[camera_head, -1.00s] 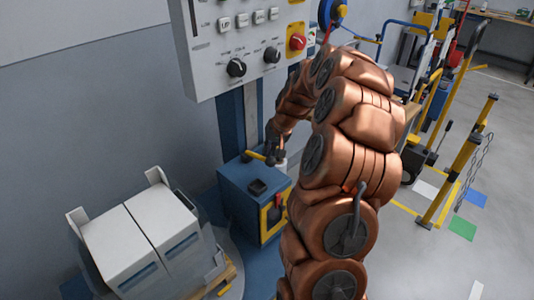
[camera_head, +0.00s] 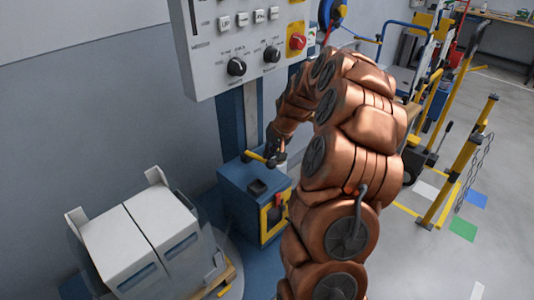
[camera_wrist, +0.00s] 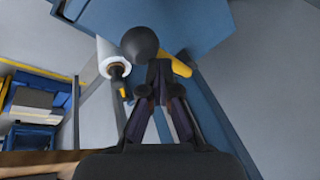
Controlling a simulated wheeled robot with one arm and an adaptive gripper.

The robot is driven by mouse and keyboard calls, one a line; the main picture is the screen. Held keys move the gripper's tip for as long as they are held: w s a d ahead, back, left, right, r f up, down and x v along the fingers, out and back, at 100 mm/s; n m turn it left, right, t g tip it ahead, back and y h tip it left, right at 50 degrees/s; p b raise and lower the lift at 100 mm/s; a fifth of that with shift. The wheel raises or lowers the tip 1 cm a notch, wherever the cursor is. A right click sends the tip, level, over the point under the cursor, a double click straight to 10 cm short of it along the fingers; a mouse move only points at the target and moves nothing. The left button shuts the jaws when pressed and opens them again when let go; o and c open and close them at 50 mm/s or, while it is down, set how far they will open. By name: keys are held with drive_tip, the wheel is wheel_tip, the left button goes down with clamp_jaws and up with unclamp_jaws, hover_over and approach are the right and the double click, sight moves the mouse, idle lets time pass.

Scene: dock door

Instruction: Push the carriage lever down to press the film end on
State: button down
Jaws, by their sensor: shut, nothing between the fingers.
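The carriage lever (camera_head: 254,156) is a short yellow bar on the blue carriage (camera_head: 243,183), left of my gripper. In the wrist view the yellow lever (camera_wrist: 180,66) shows behind my fingertips, and its round black knob (camera_wrist: 140,44) is beside them on the left. My gripper (camera_wrist: 160,70) is shut and empty, at the lever; I cannot tell if it touches. In the head view my gripper (camera_head: 274,157) is small and partly hidden by my arm. A white film roll (camera_wrist: 113,58) is left of the knob. The film end cannot be made out.
White boxes (camera_head: 121,240) stand on a pallet at the lower left. A grey control panel (camera_head: 250,60) with knobs and a red button hangs above the carriage. Yellow rails (camera_head: 465,160) stand at the right. The floor at the lower right is mostly clear.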

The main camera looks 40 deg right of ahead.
drive_tip(key=shift+s+f, duration=0.2)
drive_tip(key=shift+f, duration=0.25)
idle(0.6)
drive_tip(key=shift+r, duration=0.15)
idle(0.4)
drive_tip(key=shift+w+a+r, duration=0.1)
drive_tip(key=shift+w+r, duration=0.2)
drive_tip(key=shift+r, duration=0.4)
drive_tip(key=shift+w+d+r, duration=0.1)
drive_tip(key=shift+w+r, duration=0.25)
drive_tip(key=shift+r, duration=0.35)
drive_tip(key=shift+w+a+r, duration=0.1)
drive_tip(key=shift+w+r, duration=0.2)
drive_tip(key=shift+r, duration=0.4)
drive_tip(key=shift+r, duration=0.1)
drive_tip(key=r, duration=0.1)
drive_tip(key=w+r+p, duration=0.1)
drive_tip(key=r, duration=0.1)
drive_tip(key=w+r, duration=0.1)
drive_tip(key=shift+a+r+p, duration=0.1)
drive_tip(key=shift+r+p, duration=0.1)
drive_tip(key=shift+p, duration=0.1)
